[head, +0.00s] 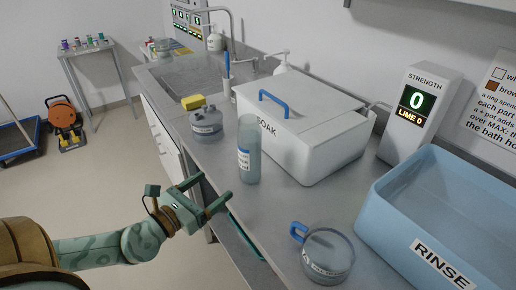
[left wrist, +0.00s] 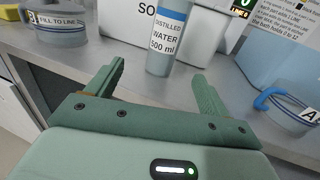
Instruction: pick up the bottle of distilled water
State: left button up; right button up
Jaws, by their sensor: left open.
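The bottle of distilled water (head: 249,150) is a tall blue-grey cylinder with a white label. It stands upright on the grey counter, in front of the white SOAK box. In the left wrist view the bottle (left wrist: 171,36) reads "distilled water 500 ml" and shows beyond and between my fingertips; its top is cut off. My left gripper (head: 212,189) is open and empty, at the counter's front edge, to the left of and nearer than the bottle, apart from it. The left gripper also shows in the left wrist view (left wrist: 160,85). My right gripper is not in view.
The white SOAK box (head: 310,145) with a blue handle stands behind the bottle. A lidded grey pot (head: 206,123) is left of it, a blue-handled jug (head: 328,256) nearer right, and the blue RINSE tub (head: 400,215) at right. Bare counter lies between bottle and jug.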

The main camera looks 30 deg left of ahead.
aim_at(241, 165)
pick_arm(q)
jog(key=w, duration=0.3)
jog(key=w+d, duration=0.1)
jog(key=w, duration=0.5)
jog(key=shift+w+d+r+b, duration=0.1)
jog(key=shift+w+d+b, duration=0.1)
jog(key=shift+w+b, duration=0.15)
jog(key=shift+w, duration=0.6)
jog(key=shift+w+d, duration=0.2)
jog(key=shift+w, duration=0.15)
jog(key=w, duration=0.2)
jog(key=w+d, duration=0.1)
jog(key=w, duration=0.1)
jog(key=shift+c, duration=0.9)
jog(key=c, duration=1.2)
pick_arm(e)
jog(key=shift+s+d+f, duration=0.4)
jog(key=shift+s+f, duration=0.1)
